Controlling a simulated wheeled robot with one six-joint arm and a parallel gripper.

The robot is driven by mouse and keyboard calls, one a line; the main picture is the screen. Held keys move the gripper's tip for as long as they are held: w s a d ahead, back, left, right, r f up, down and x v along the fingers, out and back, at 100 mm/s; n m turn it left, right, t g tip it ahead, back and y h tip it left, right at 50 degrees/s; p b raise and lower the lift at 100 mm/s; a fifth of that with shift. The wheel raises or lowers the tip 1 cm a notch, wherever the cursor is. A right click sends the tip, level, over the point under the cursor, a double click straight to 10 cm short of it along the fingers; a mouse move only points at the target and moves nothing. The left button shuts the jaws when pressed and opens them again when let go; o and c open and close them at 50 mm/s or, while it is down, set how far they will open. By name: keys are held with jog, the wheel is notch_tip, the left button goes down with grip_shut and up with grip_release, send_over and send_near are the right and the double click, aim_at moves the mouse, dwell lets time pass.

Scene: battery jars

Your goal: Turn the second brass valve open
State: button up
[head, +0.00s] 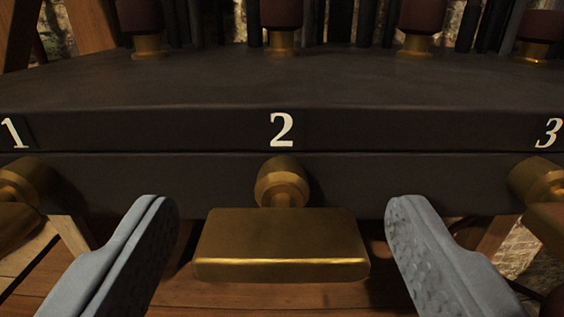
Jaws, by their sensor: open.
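The second brass valve (281,248) sits below the white number 2 (281,130) on the front of a dark bench. Its round stem (282,183) comes out of the bench face. Its flat, block-shaped handle lies level, with its long side running left to right. My gripper (283,225) is open, with one grey finger on each side of the handle. A gap shows between each finger and the handle, and nothing is held.
Parts of the brass valves under number 1 (22,185) and number 3 (540,183) show at the left and right edges. Several dark red jars with brass bases (281,42) stand on the dark bench top (290,85). A wooden floor (270,295) shows below.

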jog(key=shift+w, duration=0.8)
jog(key=c, duration=1)
